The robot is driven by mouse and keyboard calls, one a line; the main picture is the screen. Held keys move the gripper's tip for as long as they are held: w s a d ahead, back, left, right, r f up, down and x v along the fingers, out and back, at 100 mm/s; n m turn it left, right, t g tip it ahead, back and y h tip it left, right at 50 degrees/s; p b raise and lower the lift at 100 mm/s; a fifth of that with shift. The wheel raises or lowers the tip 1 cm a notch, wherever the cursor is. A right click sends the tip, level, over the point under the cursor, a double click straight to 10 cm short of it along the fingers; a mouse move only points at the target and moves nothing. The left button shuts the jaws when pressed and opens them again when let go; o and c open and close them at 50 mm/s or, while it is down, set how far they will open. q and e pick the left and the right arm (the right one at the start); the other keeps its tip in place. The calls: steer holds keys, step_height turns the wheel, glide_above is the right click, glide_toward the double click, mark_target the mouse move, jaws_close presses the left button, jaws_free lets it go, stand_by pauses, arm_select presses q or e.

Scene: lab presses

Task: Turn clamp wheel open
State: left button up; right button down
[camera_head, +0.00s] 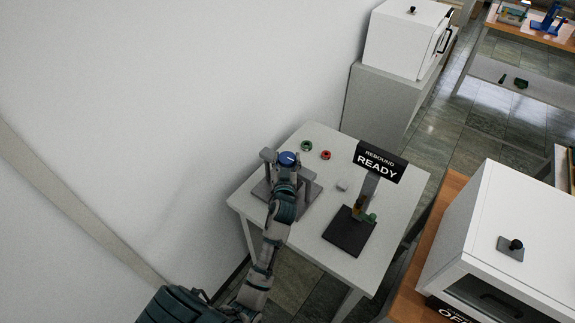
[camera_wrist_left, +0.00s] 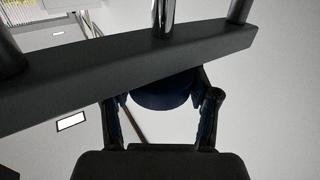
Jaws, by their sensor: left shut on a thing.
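The clamp wheel (camera_head: 287,158) is a blue disc with a pale mark, on top of the grey clamp frame (camera_head: 309,188) at the left of the white table. My left gripper (camera_head: 286,166) reaches up to the wheel from the near side. In the left wrist view, the dark blue wheel (camera_wrist_left: 163,97) sits between the two fingers of the gripper, which is shut on it. A dark crossbar (camera_wrist_left: 120,62) with metal posts crosses in front and hides part of the wheel. My right gripper is not in view.
A green ring (camera_head: 307,146), a red ring (camera_head: 326,155) and a small white piece (camera_head: 342,186) lie on the white table (camera_head: 398,190). A tester with a black READY sign (camera_head: 381,162) stands right of the clamp. A white wall is at the left.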

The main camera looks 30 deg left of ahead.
mark_target(288, 157)
arm_select(q)
steer(key=shift+r+n+g+y+b, duration=0.1)
steer(key=shift+n+g+y+b, duration=0.5)
steer(key=shift+y+b, duration=0.45)
steer(key=shift+r, duration=0.1)
steer(key=o, duration=1.2)
steer(key=shift+c, duration=0.2)
steer(key=shift+w, duration=0.1)
step_height(288, 157, up, 10)
steer(key=shift+d+f, duration=0.1)
steer(key=shift+f, duration=0.05)
